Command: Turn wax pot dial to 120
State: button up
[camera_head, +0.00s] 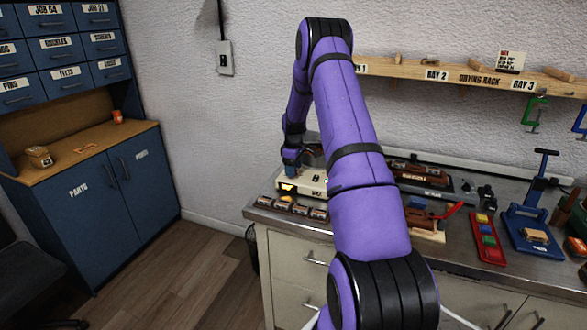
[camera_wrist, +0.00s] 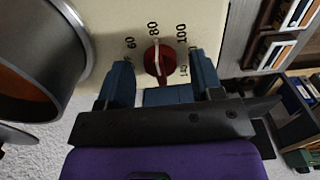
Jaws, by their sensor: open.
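The wax pot's dial (camera_wrist: 159,64) is a round red knob on a cream panel in the wrist view. Its pale pointer mark points up close to the 80; the numbers 60, 80 and 100 are readable, and the marks low on the right are partly hidden by a finger. My gripper (camera_wrist: 161,72) is open, with one blue finger on each side of the dial; I cannot tell whether either touches it. The metal pot (camera_wrist: 45,45) with brown inside is at the left. In the head view, the cream pot base (camera_head: 312,187) stands at the bench's back left, beside my gripper (camera_head: 290,166).
Several small labelled blocks (camera_head: 290,204) line the bench edge before the pot base. A red tray (camera_head: 487,240) and a blue fixture (camera_head: 531,232) stand farther right. The wooden drying rack (camera_head: 465,76) hangs above.

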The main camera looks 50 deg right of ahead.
jog(key=shift+c, duration=0.4)
jog(key=c, duration=0.8)
jog(key=shift+c, duration=0.2)
jog(key=shift+m, duration=0.4)
jog(key=m, duration=0.3)
jog(key=shift+m, duration=0.3)
jog(key=m, duration=0.4)
jog(key=shift+m, duration=0.3)
jog(key=m, duration=0.4)
jog(key=shift+m, duration=2.4)
